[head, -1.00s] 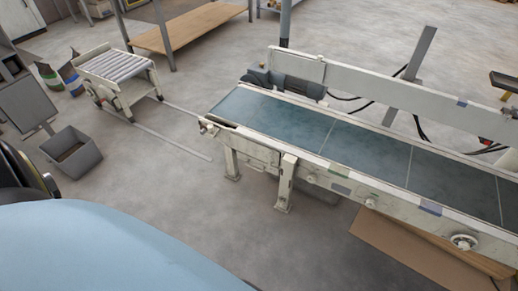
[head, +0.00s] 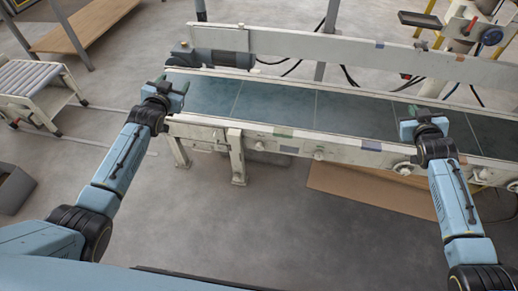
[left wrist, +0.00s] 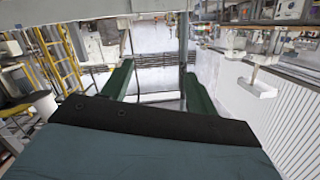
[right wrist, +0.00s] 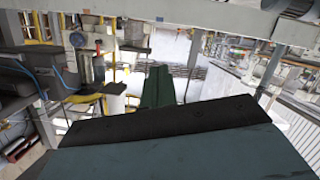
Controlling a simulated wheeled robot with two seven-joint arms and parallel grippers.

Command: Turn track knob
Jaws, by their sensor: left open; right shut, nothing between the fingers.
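A pale conveyor with a dark teal belt (head: 270,103) runs across the head view. Its front rail carries a small round knob (head: 318,154) near the middle and a spoked handwheel (head: 404,168) further right. Which of these is the track knob, I cannot tell. My left gripper (head: 172,84) is over the belt's left end; the left wrist view shows its green fingers (left wrist: 158,85) wide apart and empty. My right gripper (head: 425,110) is over the belt's right part, beyond the handwheel; the right wrist view shows its fingers (right wrist: 157,88) together and empty. Neither gripper touches a knob.
A grey motor (head: 222,59) sits behind the belt's left end. A roller cart (head: 35,90) stands on floor rails at the left, with a grey bin (head: 14,188) before it. A brown board (head: 370,190) lies under the conveyor. The floor in front is clear.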

